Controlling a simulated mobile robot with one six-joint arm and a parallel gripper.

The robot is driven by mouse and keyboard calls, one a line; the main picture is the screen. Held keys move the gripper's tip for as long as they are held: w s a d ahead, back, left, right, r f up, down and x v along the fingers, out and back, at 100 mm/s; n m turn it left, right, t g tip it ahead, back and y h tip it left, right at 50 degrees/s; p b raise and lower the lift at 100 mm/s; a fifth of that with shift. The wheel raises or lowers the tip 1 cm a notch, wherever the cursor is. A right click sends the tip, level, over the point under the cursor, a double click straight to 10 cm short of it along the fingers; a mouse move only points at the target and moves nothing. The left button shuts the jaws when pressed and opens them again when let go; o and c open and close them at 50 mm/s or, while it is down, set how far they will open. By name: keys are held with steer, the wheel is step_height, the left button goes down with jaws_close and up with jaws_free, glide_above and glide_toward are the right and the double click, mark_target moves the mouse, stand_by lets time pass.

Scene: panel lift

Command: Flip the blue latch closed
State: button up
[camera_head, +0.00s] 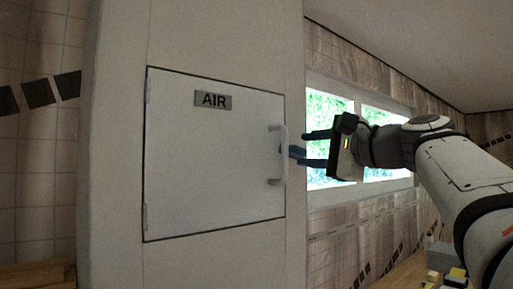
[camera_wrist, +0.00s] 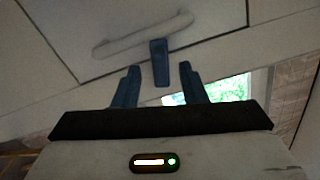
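A white access panel (camera_head: 215,185) marked AIR is set flush in the wall, with a white bar handle (camera_head: 278,155) at its right edge. The small blue latch (camera_head: 297,152) is just right of the handle. In the wrist view the latch (camera_wrist: 159,62) juts from beside the handle (camera_wrist: 143,36) toward my gripper. My gripper (camera_head: 304,148) is open at the right of the panel. In the wrist view its two fingers (camera_wrist: 159,72) stand on either side of the latch's free end, with gaps on both sides. I cannot tell how deep the latch sits between them.
A bright window (camera_head: 330,108) is on the wall behind my gripper. A sign reading AIR (camera_head: 213,100) is on the upper panel. Several small blocks (camera_head: 445,262) are on a surface at lower right. The space in front of the panel is clear.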

mark_target(296, 154)
steer(key=shift+p+x, duration=0.55)
steer(key=shift+x, duration=1.6)
jaws_close()
steer(key=f+n+b, duration=0.1)
steer(key=b, duration=0.1)
steer(key=shift+b, duration=0.3)
steer(key=shift+f+n+b, duration=0.1)
steer(key=shift+n+b, duration=1)
jaws_free()
steer(key=shift+s, duration=0.1)
